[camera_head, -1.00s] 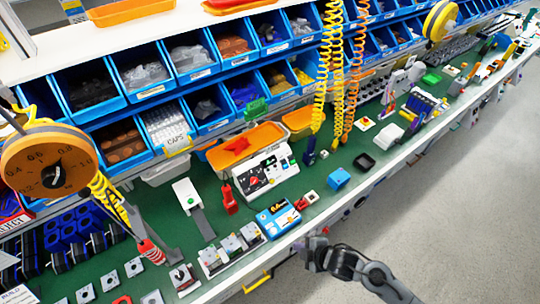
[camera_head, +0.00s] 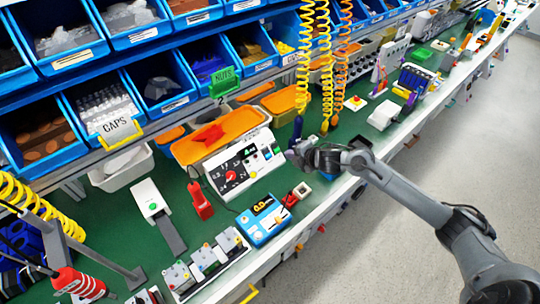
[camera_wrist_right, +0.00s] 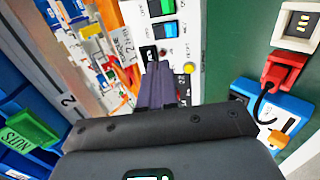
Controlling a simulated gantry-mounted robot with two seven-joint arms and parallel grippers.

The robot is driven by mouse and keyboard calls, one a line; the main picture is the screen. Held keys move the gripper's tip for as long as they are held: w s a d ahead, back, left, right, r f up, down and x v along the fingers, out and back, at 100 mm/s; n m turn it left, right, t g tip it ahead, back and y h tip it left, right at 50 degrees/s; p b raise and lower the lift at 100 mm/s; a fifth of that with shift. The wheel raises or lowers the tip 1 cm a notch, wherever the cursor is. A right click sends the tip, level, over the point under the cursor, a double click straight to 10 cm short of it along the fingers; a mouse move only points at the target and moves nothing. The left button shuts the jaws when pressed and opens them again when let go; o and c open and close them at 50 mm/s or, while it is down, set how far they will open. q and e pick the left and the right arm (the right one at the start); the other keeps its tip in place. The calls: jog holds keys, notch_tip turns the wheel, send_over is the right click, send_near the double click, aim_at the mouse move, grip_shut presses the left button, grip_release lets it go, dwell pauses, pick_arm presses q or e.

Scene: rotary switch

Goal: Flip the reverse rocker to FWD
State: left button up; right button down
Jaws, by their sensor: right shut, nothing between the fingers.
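The white control panel (camera_head: 252,178) stands on the green bench in the head view, with a dark dial face and red knob at its left and small coloured switches at its right. My right gripper (camera_head: 293,152) is shut and empty, just right of the panel. In the right wrist view, the closed dark fingertips (camera_wrist_right: 156,70) overlap the panel face, close to a small black switch (camera_wrist_right: 148,54). A blue rocker (camera_wrist_right: 165,30) and a green rocker (camera_wrist_right: 162,6) sit above it. I cannot read which rocker is reverse, nor tell whether the fingertips touch. My left gripper is out of view.
A blue meter (camera_head: 264,220) and a red-topped connector (camera_head: 290,200) sit in front of the panel. An orange tray (camera_head: 220,137) lies behind it. Coiled yellow hoses (camera_head: 325,60) hang close behind my right gripper. Blue bins fill the back.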

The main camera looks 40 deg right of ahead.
jog(key=shift+w, duration=0.1)
dwell(0.3)
jog(key=b, duration=0.3)
send_near(267, 151)
jog(key=x, duration=0.6)
jog(key=shift+a+r, duration=0.1)
jog(key=shift+w+f, duration=0.25)
jog(key=shift+w, duration=0.1)
